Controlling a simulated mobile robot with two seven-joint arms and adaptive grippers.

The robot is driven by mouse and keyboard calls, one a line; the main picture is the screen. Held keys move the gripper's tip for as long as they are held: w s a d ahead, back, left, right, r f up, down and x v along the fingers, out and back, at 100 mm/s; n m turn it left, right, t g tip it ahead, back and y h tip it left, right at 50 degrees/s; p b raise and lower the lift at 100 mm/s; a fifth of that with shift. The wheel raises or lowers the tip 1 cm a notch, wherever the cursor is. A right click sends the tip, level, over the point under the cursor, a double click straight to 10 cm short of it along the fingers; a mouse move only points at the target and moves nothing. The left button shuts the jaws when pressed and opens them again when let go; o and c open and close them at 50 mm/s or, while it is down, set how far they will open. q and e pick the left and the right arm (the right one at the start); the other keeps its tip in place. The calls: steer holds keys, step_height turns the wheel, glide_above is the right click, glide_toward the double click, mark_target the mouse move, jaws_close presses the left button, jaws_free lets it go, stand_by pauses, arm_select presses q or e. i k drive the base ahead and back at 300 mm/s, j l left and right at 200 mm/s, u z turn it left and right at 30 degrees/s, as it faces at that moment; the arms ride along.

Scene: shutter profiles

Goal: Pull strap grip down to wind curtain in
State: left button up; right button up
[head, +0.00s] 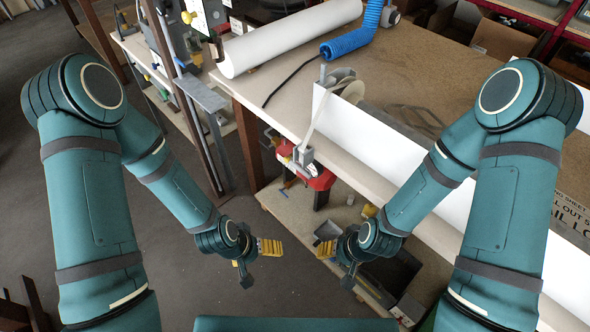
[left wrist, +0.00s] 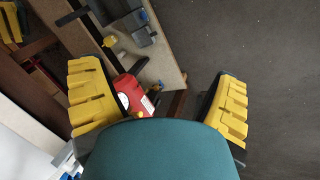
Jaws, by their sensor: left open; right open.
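The strap (head: 317,117) is a pale band that runs down from a wheel (head: 353,91) at the table's edge. The grey strap grip (head: 303,156) hangs at its lower end, in front of the table edge. The curtain (head: 372,138) appears as a long white panel along the table front. My left gripper (head: 270,247) is open and empty, below and left of the grip, apart from it. Its spread yellow fingers show in the left wrist view (left wrist: 162,100). My right gripper (head: 327,249) is open, below the grip and apart from it.
A red device (head: 318,183) stands on the lower shelf (head: 290,208), close behind the strap grip. A white roll (head: 290,38) and a blue coiled hose (head: 352,43) lie on the table.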

mark_target(308, 175)
steer(key=z, duration=3.1)
steer(key=u, duration=1)
steer(key=k+u, duration=0.2)
steer(key=u, duration=0.15)
steer(key=k+u, duration=0.25)
steer(key=u, duration=0.15)
